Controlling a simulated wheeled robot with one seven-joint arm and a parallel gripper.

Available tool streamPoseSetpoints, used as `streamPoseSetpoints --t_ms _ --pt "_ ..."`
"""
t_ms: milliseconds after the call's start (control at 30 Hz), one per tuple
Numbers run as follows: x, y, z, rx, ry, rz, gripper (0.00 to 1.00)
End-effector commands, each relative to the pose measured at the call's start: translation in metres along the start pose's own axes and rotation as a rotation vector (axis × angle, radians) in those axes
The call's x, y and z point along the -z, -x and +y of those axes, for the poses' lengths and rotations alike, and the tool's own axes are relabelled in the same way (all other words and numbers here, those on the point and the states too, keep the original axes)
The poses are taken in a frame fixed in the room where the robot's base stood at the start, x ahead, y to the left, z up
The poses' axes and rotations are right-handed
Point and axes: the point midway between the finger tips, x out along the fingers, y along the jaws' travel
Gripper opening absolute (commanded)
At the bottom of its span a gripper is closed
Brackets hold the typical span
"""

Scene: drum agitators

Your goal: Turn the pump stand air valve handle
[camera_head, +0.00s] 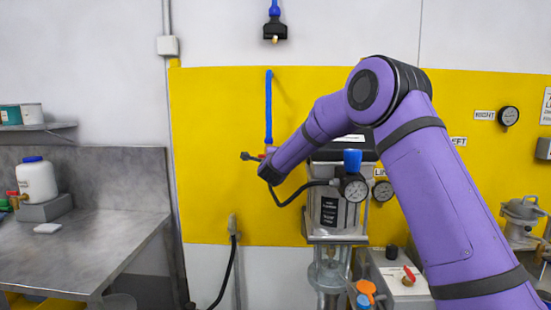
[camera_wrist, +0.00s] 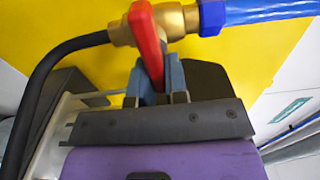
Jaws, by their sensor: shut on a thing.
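The air valve handle (camera_wrist: 147,35) is a red lever on a brass valve body (camera_wrist: 178,20), seen at the top middle of the wrist view. A blue air pipe (camera_wrist: 265,11) joins the brass on the right, and a black hose (camera_wrist: 72,44) joins on the left. My gripper (camera_wrist: 156,75) is shut on the lower part of the red lever, with a grey-blue finger on each side.
The pump stand (camera_head: 330,208) with its gauge (camera_head: 355,188) and blue knob (camera_head: 352,159) stands close to the right of my wrist. A black hose (camera_head: 288,199) curves below it. A grey bench (camera_head: 85,240) with a white bottle (camera_head: 38,181) is at the left.

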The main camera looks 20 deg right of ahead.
Motion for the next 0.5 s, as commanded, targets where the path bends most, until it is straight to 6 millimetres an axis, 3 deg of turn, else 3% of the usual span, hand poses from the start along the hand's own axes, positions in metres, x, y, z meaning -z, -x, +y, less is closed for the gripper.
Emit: streamPoseSetpoints --t_ms 100,133,200,500 --pt "0.0001 0.0003 0.0025 -0.005 -0.001 0.0 0.0" --pt "0.0001 0.0003 0.0025 -0.005 -0.001 0.0 0.21" --pt "0.0001 0.0003 0.0022 -0.004 0.0 0.0 0.37" --pt "0.0 0.001 0.0009 -0.002 0.0 0.0 0.39"
